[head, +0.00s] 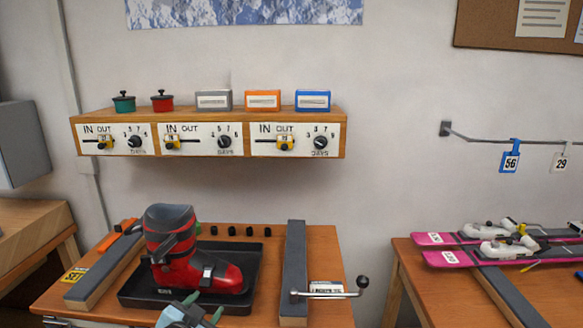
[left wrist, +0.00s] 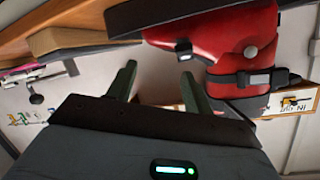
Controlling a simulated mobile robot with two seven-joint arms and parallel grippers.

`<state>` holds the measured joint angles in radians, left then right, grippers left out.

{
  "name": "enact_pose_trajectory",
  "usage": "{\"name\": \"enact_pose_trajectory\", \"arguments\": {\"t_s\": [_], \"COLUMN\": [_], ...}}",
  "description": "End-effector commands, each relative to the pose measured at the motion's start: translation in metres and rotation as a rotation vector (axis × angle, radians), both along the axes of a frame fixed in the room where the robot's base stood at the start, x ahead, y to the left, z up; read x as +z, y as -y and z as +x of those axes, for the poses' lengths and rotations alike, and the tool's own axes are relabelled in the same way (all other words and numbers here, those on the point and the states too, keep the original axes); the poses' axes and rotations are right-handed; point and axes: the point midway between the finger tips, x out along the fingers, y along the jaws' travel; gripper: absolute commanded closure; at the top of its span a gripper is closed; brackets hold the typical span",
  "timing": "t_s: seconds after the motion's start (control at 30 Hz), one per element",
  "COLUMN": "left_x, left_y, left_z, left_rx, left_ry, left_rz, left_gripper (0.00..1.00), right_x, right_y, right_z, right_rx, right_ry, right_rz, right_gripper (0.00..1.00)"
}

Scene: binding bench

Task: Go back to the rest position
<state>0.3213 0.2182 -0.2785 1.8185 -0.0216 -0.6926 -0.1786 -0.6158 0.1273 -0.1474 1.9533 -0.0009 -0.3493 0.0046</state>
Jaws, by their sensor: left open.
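My left gripper (head: 204,306) shows at the bottom edge of the head view, just in front of the red and black ski boot (head: 188,262). Its two green fingers are apart with nothing between them; they also show in the left wrist view (left wrist: 158,78). The boot stands upright in a black tray (head: 135,294) on the wooden bench (head: 65,304). It also shows upside down in the left wrist view (left wrist: 215,40), beyond the fingers. I cannot tell the exact gap between fingers and boot. My right gripper is in neither view.
A grey-topped rail (head: 295,262) and a lever with a round knob (head: 362,283) stand right of the tray. Another rail (head: 105,268) lies left. Pink skis (head: 450,258) lie on the right bench. A shelf with dials (head: 210,138) hangs above.

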Motion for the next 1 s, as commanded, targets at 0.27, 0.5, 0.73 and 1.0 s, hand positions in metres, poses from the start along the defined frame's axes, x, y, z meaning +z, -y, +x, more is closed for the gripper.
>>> {"name": "enact_pose_trajectory", "arguments": {"t_s": [0.27,0.5,0.73,1.0], "left_x": [-0.129,-0.202,-0.234,-0.24], "left_y": [0.002,-0.002,-0.007,-0.009], "left_z": [-0.115,-0.231,-0.32,-0.346], "left_rx": [0.035,0.101,0.163,0.184], "left_ry": [-0.195,-0.347,-0.451,-0.479], "left_rz": [-0.151,-0.264,-0.332,-0.352], "left_gripper": [0.49,0.49,0.49,0.49], "right_x": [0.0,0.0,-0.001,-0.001], "right_y": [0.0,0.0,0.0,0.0], "right_z": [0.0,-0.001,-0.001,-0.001], "right_rx": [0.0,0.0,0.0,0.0], "right_ry": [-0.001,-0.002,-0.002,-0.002], "right_rz": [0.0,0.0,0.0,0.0], "right_gripper": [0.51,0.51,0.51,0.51]}}
